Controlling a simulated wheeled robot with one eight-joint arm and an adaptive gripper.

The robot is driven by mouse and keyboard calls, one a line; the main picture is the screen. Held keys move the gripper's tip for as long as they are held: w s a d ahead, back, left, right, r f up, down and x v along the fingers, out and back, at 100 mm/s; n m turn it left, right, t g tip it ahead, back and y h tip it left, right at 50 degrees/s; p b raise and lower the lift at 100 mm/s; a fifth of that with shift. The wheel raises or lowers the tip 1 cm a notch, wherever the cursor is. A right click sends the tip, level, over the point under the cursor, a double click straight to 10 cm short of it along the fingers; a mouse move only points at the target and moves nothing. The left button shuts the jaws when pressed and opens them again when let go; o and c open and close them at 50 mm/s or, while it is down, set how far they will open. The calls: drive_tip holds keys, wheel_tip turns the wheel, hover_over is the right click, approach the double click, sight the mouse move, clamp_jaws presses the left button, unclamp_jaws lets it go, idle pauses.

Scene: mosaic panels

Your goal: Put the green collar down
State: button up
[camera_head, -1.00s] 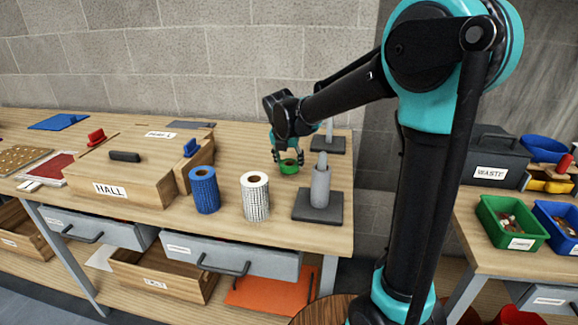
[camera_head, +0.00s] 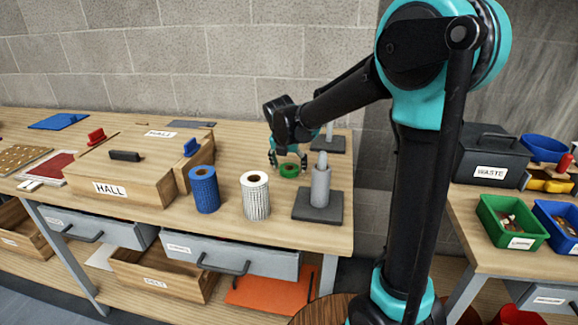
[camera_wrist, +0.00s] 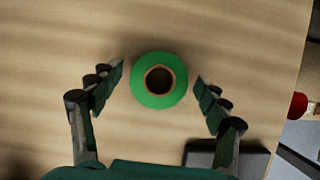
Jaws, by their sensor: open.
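The green collar (camera_head: 289,170) is a short ring with a dark round hole. It rests flat on the wooden bench top, behind the white roll and the grey post. It also shows in the wrist view (camera_wrist: 159,80), upper middle, with bare wood around it. My gripper (camera_head: 288,160) is just above the collar with its fingers spread to either side. In the wrist view my open fingers (camera_wrist: 160,82) stand left and right of the collar, with a gap on both sides and nothing held.
A blue roll (camera_head: 205,189) and a white gridded roll (camera_head: 255,195) stand to the front left. A grey post on a dark base (camera_head: 320,187) stands close at the front right, another post (camera_head: 329,133) behind. The wooden HALL box (camera_head: 122,172) is at left.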

drive_tip(key=v, duration=1.2)
